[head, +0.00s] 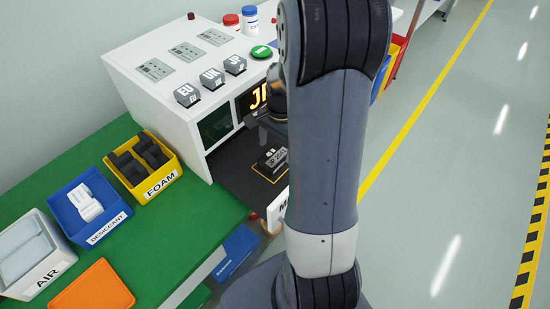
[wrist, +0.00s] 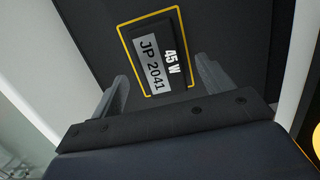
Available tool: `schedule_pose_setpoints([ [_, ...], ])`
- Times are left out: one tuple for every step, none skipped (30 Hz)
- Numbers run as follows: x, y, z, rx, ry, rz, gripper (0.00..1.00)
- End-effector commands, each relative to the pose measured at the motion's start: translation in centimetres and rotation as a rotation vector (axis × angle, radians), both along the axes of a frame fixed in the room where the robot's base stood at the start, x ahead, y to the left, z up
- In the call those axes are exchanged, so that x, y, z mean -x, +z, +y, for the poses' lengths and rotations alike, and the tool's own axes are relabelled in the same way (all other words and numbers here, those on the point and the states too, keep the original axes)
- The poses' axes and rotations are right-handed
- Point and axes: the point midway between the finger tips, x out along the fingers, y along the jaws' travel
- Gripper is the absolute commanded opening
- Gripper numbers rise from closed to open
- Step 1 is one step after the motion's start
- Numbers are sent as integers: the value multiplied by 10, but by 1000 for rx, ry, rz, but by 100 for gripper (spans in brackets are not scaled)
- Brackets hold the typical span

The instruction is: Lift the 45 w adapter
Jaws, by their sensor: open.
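The 45 W adapter (wrist: 161,55) is a black block with a grey label reading "JP 2041" and white "45 W" print. It lies inside a yellow outline on a dark surface. In the head view the adapter (head: 272,158) sits in the bay of the white machine, partly beside my arm. My gripper (wrist: 165,90) is open and empty in the wrist view, its two fingers apart, one on each side of the adapter's near end in the picture. Whether they touch it cannot be told. In the head view my arm hides most of the gripper.
The white machine (head: 150,70) carries EU, UK and JP blocks (head: 212,78) on top. Its walls flank the bay. A green table (head: 180,215) holds a yellow FOAM bin (head: 172,180), a blue DESICCANT bin (head: 107,228), a white AIR bin (head: 50,277) and an orange piece (head: 93,290).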

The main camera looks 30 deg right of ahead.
Motion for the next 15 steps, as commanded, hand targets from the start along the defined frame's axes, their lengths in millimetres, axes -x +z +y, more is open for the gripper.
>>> schedule_pose_setpoints([
  [1, -9, 3, -1, 0, 5, 75],
  [1, -13, 3, -2, 0, 4, 75],
  [1, -17, 3, -1, 0, 3, 75],
  [1, -20, 3, -1, 0, 3, 75],
  [1, -22, 3, 0, 0, 2, 75],
  [1, -24, 4, 0, 0, 1, 75],
  [1, -25, 4, 0, 0, 1, 75],
  [1, -25, 4, 0, 0, 0, 75],
  [1, -25, 4, 1, 0, 0, 75],
  [1, -25, 4, 1, 0, 0, 75],
  [1, -25, 4, 1, 0, 0, 75],
  [1, -25, 4, 1, 0, 0, 75],
  [1, -25, 4, 1, 0, 0, 75],
  [1, -25, 4, 1, 0, 0, 74],
  [1, -25, 4, 1, 0, 0, 71],
])
